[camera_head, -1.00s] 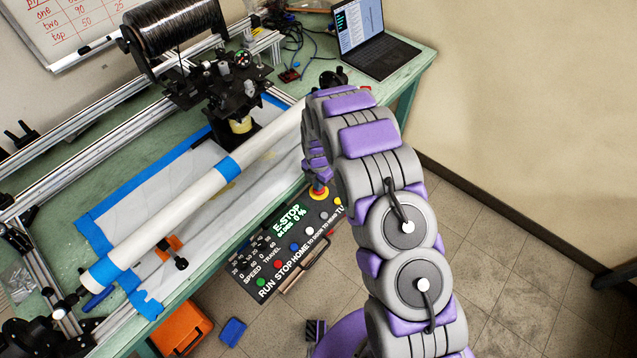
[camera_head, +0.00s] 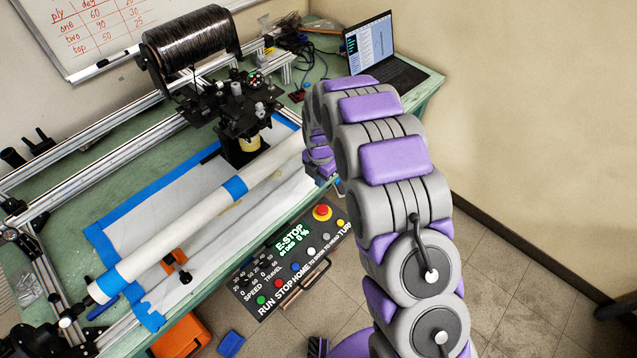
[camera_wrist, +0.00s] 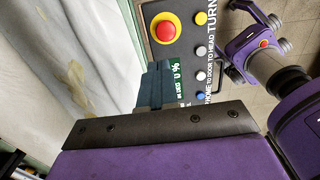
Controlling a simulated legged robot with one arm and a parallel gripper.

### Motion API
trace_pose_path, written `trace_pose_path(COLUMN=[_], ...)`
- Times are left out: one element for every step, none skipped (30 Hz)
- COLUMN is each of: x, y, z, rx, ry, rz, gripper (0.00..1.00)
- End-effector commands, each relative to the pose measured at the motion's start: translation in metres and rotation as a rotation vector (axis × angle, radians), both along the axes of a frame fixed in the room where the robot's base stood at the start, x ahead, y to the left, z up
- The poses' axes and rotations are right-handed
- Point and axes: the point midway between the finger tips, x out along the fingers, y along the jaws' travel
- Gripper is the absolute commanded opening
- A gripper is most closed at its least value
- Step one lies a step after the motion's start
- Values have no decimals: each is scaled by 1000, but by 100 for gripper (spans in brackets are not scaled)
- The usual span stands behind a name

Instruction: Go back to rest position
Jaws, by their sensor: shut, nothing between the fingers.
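My gripper (camera_wrist: 157,80) shows in the wrist view as dark fingers beyond a bolted black bar. It is shut and empty, in front of the control panel (camera_wrist: 185,75). In the head view my purple and grey arm arches up and over toward the workbench, and its end is mostly hidden behind the arm links. The panel (camera_head: 262,290) hangs at the bench's front edge, with a red E-stop button (camera_head: 323,212) on a yellow ring. The button also shows in the wrist view (camera_wrist: 165,26), apart from the fingers. The panel display reads E-STOP and 0 %.
A long white tube (camera_head: 190,220) lies across the green bench (camera_head: 80,178), beside a black winding head (camera_head: 240,115) and a dark spool (camera_head: 190,40). A laptop (camera_head: 375,55) stands at the back right. An orange case (camera_head: 183,338) sits below.

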Motion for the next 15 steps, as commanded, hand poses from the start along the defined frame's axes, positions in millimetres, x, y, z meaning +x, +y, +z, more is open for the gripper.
trace_pose_path(x=[0, 0, 0, 0, 0, 0, 0, 0, 0, 0, 0, 0, 0, 0, -1], y=[-3, -3, -4, -4, -4, -3, -2, -1, 1, 2, 3, 3, 4, 3, 2], z=[0, 0, 0, 0, 0, 0, 0, 0, -1, -1, -1, -1, -1, 1, 4], rx=[2, 3, 3, 3, 3, 1, 1, 0, -1, -3, -4, -4, -5, -5, -5], ry=[1, 0, 0, 0, 0, 0, 0, 0, 0, 0, 0, -1, 0, -1, -1], rz=[-2, -2, -2, -2, -2, -2, -2, -2, -2, -2, -2, -3, -5, -11, -25], gripper=[0, 0, 0, 0, 0, 0, 0, 0, 0, 0, 0, 0, 0, 0, 0])
